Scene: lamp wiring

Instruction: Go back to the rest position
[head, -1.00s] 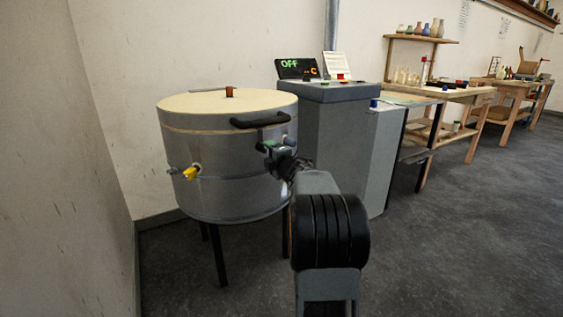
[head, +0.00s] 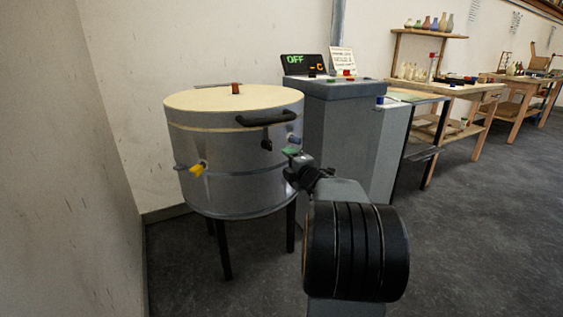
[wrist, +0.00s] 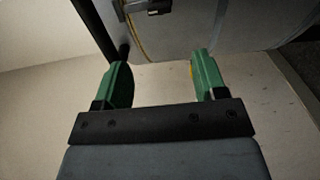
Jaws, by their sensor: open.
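My gripper (wrist: 158,84) shows in the wrist view with its two green fingers apart and nothing between them. In the head view my gripper (head: 291,153) is at the right side of the round metal kiln (head: 225,150), just below and right of its black handle (head: 268,118). I cannot tell exactly how far the fingers are from the kiln wall. The kiln has a pale lid (head: 205,99), which lies closed on top.
A grey control cabinet (head: 335,125) with a display reading OFF (head: 304,65) stands close behind my gripper. Wooden workbenches (head: 455,95) line the wall at the right. A wall (head: 110,180) is close at the left. The dark floor (head: 470,240) at the right is clear.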

